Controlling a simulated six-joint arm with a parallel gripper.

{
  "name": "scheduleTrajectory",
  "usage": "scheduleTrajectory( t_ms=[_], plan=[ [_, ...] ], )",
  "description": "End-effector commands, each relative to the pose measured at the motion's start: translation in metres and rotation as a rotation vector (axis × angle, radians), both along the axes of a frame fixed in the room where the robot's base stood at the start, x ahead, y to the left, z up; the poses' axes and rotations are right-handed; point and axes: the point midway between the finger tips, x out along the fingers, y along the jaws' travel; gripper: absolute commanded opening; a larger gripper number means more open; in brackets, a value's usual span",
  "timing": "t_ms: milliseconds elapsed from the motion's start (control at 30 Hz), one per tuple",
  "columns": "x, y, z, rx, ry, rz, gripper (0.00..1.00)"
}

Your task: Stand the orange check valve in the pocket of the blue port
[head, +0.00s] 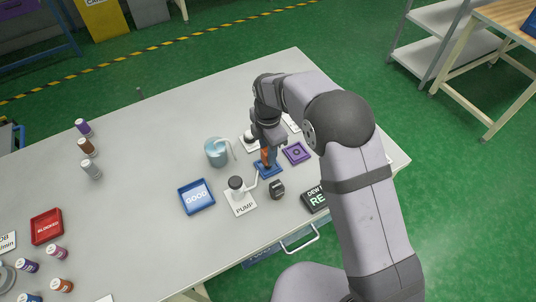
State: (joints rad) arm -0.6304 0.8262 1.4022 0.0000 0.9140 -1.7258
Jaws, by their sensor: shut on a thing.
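My gripper (267,148) points down over the blue port (268,171), right of the middle of the table. It is shut on the orange check valve (265,157), of which only a small orange part shows between and below the fingers. The valve looks roughly upright. Its lower end is at or just above the blue port; I cannot tell whether it sits in the pocket. The fingers hide much of the valve and the pocket.
A purple port (296,153) lies close on the right. A dark small part (277,189) and the pump (240,198) stand in front. A blue jug (217,152) is on the left, with the blue GOOD tray (197,197) nearer.

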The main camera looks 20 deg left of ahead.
Motion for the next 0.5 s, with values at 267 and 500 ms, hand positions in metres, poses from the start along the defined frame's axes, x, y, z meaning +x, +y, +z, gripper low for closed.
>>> scheduleTrajectory(
  t_ms=[267, 500],
  plan=[
    [0.0, 0.0, -0.023, 0.001, -0.001, 0.0, 0.04],
    [0.0, 0.0, -0.024, 0.001, -0.001, 0.0, 0.04]
  ],
)
